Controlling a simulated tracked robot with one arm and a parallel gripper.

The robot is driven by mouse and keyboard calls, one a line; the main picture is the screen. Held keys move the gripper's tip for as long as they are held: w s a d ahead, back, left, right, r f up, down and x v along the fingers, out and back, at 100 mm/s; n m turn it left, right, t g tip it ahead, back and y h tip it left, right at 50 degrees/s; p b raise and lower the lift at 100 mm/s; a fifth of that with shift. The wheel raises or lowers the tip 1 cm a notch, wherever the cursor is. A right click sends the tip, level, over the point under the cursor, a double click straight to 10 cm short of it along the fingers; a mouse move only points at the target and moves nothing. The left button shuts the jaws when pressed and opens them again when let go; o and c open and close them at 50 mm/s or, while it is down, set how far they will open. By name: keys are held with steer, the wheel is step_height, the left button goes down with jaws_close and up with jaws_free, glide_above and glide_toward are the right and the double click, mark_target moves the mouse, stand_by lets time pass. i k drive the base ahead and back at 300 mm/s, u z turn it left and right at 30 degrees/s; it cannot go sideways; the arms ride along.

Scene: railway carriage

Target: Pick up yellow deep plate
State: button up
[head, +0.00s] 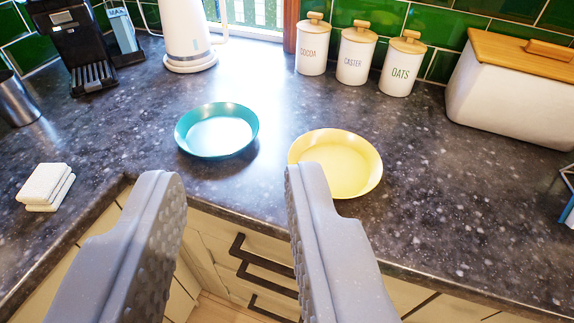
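The yellow deep plate (345,165) lies on the dark speckled countertop, right of centre near the front edge. My gripper (225,180) is open, with its two grey fingers wide apart and nothing between them. The right finger's tip overlaps the lower left of the yellow plate in the picture; I cannot tell whether they touch. The gap between the fingers lies left of the yellow plate, over the counter's front edge and the drawers below.
A teal plate (217,131) lies just left of the yellow one. White sponges (45,187) lie at the left. Three canisters (355,54), a white kettle (188,35), a coffee machine (80,45) and a bread bin (510,95) stand behind.

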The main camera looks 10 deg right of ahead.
mark_target(353, 167)
steer(key=u, duration=1.95)
steer(key=k, duration=1.55)
steer(key=z, duration=1.1)
steer(key=i, duration=1.05)
